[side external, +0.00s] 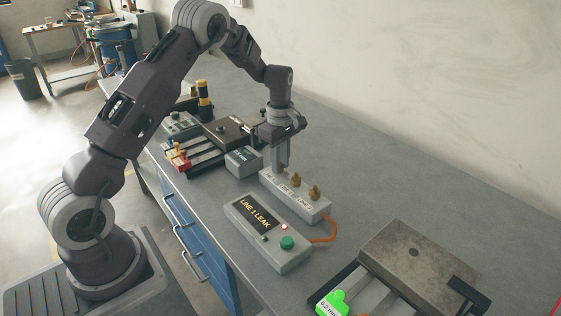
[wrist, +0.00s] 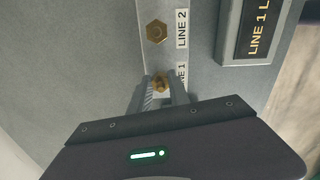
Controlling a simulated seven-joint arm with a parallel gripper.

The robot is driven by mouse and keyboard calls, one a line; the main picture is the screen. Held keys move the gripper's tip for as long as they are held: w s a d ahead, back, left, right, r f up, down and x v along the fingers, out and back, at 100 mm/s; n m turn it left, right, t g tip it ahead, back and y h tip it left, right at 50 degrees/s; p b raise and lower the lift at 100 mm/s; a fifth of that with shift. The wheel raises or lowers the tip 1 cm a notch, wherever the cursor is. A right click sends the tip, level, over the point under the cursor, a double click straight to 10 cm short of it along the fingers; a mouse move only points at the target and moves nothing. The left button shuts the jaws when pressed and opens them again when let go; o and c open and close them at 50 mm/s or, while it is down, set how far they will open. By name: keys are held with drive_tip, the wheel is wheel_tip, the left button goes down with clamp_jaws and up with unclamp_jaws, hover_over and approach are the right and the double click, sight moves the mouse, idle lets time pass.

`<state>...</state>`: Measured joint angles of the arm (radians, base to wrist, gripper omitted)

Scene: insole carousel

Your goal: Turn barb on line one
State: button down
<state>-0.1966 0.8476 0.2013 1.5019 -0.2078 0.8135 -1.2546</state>
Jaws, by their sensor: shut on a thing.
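The grey manifold block (side external: 318,207) stands on the bench with a row of brass barbs on top. The line one barb (wrist: 160,79) shows between my fingertips in the wrist view, beside a partly covered label ending in 1. In the side view my fingers hide it. My gripper (side external: 281,170) points straight down at the block's far-left end, its fingers (wrist: 162,91) shut on that barb. The line two barb (wrist: 156,32) stands free beside its LINE 2 label; it also shows in the side view (side external: 296,180).
A grey control box (side external: 270,238) in front reads LINE 1 LEAK, with a red light and green button. An orange tube (side external: 328,238) joins it to the block. A tray fixture (side external: 419,254) with a green-tagged part sits front right. Several tools and boxes (side external: 225,131) lie behind left.

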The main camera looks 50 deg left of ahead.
drive_tip(key=m, duration=0.7)
drive_tip(key=shift+s, duration=0.1)
drive_tip(key=m, duration=0.7)
drive_tip(key=shift+a+r+m, duration=0.1)
drive_tip(key=shift+a+m, duration=0.05)
drive_tip(key=shift+m, duration=0.15)
drive_tip(key=m, duration=0.5)
drive_tip(key=shift+s+a, duration=0.1)
drive_tip(key=m, duration=0.6)
drive_tip(key=shift+a, duration=0.1)
drive_tip(key=c, duration=1.2)
unclamp_jaws()
